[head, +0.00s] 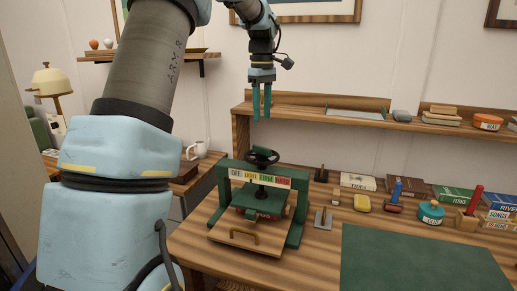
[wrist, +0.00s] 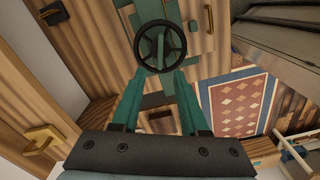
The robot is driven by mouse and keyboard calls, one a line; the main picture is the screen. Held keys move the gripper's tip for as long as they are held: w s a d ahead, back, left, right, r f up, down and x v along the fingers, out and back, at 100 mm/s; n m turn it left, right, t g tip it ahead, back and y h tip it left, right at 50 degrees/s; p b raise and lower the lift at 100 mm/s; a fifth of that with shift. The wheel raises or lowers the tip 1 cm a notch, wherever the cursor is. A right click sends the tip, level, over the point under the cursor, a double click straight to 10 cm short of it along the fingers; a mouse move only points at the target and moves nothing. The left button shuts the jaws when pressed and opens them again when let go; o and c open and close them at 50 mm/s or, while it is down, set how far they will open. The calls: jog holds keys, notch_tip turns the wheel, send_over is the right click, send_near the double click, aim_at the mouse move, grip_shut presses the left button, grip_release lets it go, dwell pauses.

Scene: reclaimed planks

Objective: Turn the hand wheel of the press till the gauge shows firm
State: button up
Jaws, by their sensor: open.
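The press (head: 297,225) is a green frame on the wooden bench, with a dark hand wheel (head: 262,156) on top. Its gauge (head: 260,180) is a strip with white, yellow, green and red labelled parts; the reading is too small to make out. My gripper (head: 262,118) points down above the wheel, apart from it, with its teal fingers open and empty. In the wrist view the black spoked rim of the hand wheel (wrist: 160,69) lies beyond the fingertips of my gripper (wrist: 160,76).
A wooden shelf (head: 300,112) runs behind the press. Books, a yellow block (head: 362,203), a teal round tin (head: 431,211) and stamps stand to the right. A green mat (head: 420,262) lies clear at the front right. A white mug (head: 197,150) stands behind at left.

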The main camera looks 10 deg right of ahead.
aim_at(262, 157)
jog(key=shift+n, duration=0.4)
notch_tip(262, 157, down, 11)
jog(key=shift+r+p, duration=0.1)
jog(key=shift+p, duration=1.1)
grip_shut()
